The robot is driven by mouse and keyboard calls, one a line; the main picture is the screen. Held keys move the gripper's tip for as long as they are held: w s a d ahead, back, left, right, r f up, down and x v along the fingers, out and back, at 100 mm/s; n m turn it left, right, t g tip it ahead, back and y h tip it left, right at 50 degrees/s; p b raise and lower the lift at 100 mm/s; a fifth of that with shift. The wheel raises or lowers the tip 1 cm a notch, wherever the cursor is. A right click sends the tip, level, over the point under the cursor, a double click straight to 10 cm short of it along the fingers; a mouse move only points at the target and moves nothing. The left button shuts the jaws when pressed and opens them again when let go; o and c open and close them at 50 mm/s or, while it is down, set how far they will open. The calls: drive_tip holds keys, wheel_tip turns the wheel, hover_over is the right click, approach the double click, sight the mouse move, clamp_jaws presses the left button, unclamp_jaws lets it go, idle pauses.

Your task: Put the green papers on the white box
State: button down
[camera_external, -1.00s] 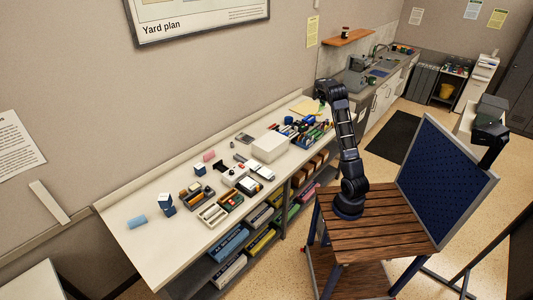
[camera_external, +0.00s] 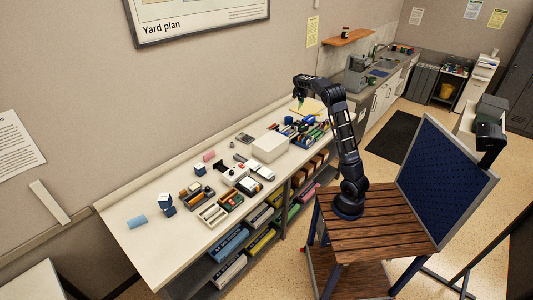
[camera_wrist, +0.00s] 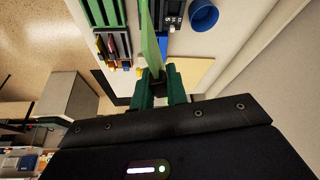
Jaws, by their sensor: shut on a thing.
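The green papers (camera_wrist: 150,42) show in the wrist view as a thin upright strip between my fingers. My gripper (camera_wrist: 159,80) is shut on them. In the external view my gripper (camera_external: 299,95) is over the far end of the long table, with a small bit of green below it. The white box (camera_external: 270,147) stands on the table, nearer the camera and left of my gripper. The wrist view does not show the box clearly.
A tan sheet (camera_external: 309,106) lies under my gripper. Trays of pens and tools (camera_external: 302,130) lie between it and the box. A blue cup (camera_wrist: 203,15) is close by in the wrist view. Several small items crowd the table left of the box.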

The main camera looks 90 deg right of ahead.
drive_tip(key=w+a+r+n+t, duration=0.1)
drive_tip(key=w+a+r+n, duration=0.25)
drive_tip(key=w+a, duration=1.05)
drive_tip(key=n+t, duration=0.1)
drive_tip(key=n, duration=0.1)
hover_over(270, 140)
wheel_tip(270, 140, down, 17)
drive_tip(key=shift+s+a+r, duration=0.1)
drive_tip(key=shift+s+r, duration=0.05)
drive_tip(key=c, duration=1.4)
unclamp_jaws()
